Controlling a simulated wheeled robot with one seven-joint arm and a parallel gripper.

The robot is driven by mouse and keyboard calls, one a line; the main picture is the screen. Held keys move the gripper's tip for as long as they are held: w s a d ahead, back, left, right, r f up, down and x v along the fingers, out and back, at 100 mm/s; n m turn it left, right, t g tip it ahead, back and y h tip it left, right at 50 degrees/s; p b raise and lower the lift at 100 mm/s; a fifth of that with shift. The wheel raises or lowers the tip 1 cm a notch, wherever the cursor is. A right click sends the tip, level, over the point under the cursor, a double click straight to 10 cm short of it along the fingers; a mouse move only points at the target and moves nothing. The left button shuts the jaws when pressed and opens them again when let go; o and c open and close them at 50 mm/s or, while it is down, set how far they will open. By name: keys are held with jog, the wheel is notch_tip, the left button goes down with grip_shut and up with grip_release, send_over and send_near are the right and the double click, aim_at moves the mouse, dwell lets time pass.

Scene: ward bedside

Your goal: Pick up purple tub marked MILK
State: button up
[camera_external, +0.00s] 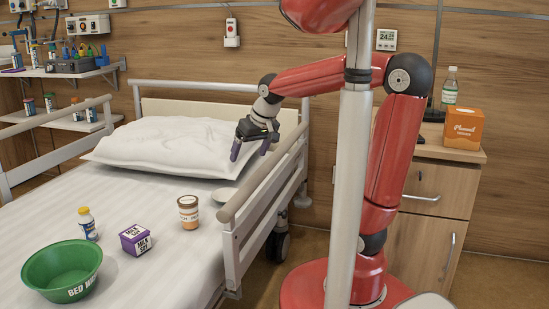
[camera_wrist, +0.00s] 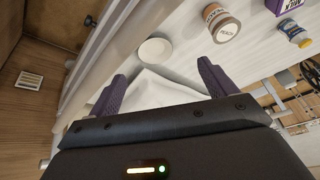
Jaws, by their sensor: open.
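The purple tub marked MILK (camera_external: 136,240) sits on the bed, right of the green bowl. In the wrist view part of the purple tub (camera_wrist: 284,5) shows at the top right edge, cut off by the frame. My gripper (camera_external: 253,154) is open and empty, held above the bed near the pillow and the right-hand rail. In the wrist view its two purple fingers (camera_wrist: 162,85) stand wide apart with nothing between them. The gripper is well apart from the tub, farther back and to its right.
A brown-lidded jar (camera_external: 189,213) stands right of the tub, and a yellow-capped bottle (camera_external: 87,224) stands behind left. The green bowl (camera_external: 62,270) is at the front left. A pale round dish (camera_external: 224,194) lies near the bed rail (camera_external: 262,185). The pillow (camera_external: 180,146) lies at the back.

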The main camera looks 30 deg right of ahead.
jog(key=a+f, duration=0.2)
jog(key=a, duration=0.4)
jog(key=w+a+f+n+b, duration=0.1)
jog(key=a+f, duration=0.1)
jog(key=a, duration=0.5)
jog(key=w+a+f+n, duration=0.1)
jog(key=a+f, duration=0.1)
jog(key=a, duration=0.4)
jog(key=shift+w+a+f+g, duration=0.2)
jog(key=shift+w+a+g, duration=0.1)
jog(key=shift+a, duration=0.1)
jog(key=n+b, duration=0.1)
jog(key=n, duration=0.1)
send_over(134, 232)
jog(key=s+d, duration=0.2)
jog(key=f, duration=0.6)
jog(key=shift+w+a, duration=0.2)
jog(key=x, duration=0.7)
jog(key=shift+s+a, duration=0.2)
jog(key=shift+a, duration=0.05)
jog(key=shift+w+a+f, duration=0.15)
jog(key=shift+f, duration=0.25)
jog(key=shift+y, duration=0.3)
jog(key=c, duration=1.2)
